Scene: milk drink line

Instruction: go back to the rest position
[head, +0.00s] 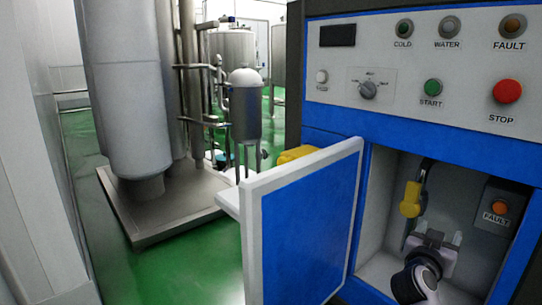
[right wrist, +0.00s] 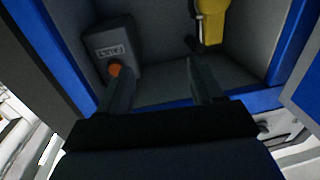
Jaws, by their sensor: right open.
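My right gripper (head: 434,239) is inside the open compartment of the blue and white cabinet, low and in front of the yellow-handled valve (head: 411,199). In the right wrist view its two fingers (right wrist: 157,72) stand apart with nothing between them. The yellow handle (right wrist: 211,22) shows beyond the fingertips there, apart from them. A grey FAULT box (head: 496,212) with an orange button is on the compartment's right side; it also shows in the right wrist view (right wrist: 117,50), close to one finger in the picture. My left gripper is not in view.
The blue cabinet door (head: 305,235) stands open left of my right arm. The panel above has a red STOP button (head: 507,91) and a green START button (head: 433,87). A steel tank on a platform (head: 165,205) stands left. Green floor (head: 190,265) lies clear in front.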

